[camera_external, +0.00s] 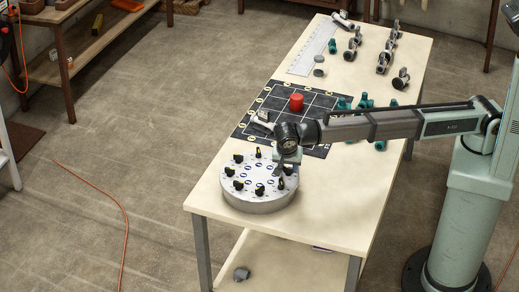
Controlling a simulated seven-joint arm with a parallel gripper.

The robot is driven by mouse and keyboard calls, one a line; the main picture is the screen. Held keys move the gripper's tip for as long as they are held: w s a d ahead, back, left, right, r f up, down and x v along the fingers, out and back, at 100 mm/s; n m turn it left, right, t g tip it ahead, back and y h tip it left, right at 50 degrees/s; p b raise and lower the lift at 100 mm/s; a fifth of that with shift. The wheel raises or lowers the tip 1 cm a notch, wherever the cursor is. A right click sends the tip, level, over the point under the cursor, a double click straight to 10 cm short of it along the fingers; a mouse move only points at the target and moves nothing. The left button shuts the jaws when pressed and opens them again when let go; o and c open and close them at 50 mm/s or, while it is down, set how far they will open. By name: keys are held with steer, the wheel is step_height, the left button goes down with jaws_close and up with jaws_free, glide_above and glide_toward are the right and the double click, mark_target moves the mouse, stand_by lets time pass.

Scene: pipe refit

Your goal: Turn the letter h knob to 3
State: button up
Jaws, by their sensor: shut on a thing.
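A round grey-white panel (260,203) with several black knobs stands on the near end of the table. The knobs stand in a ring on its top, some with a yellow mark, among small blue and white labels. The letters and numbers are too small to read, so I cannot tell which knob is h. My gripper (286,168) points down at the panel's far right edge. It is shut on a knob there, which the fingers mostly hide. I cannot read that knob's setting.
A black gridded mat (262,108) with a red cylinder (297,102) lies behind the panel. Teal fittings (366,102) stand on the mat's right side. Grey pipe parts (385,58) and a ruler (314,45) lie at the far end. The table (335,215) is clear right of the panel.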

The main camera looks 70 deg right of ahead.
steer(key=shift+m, duration=0.3)
steer(key=o, duration=1.1)
steer(key=shift+c, duration=0.2)
steer(key=v, duration=1.2)
steer(key=shift+w+d, duration=0.1)
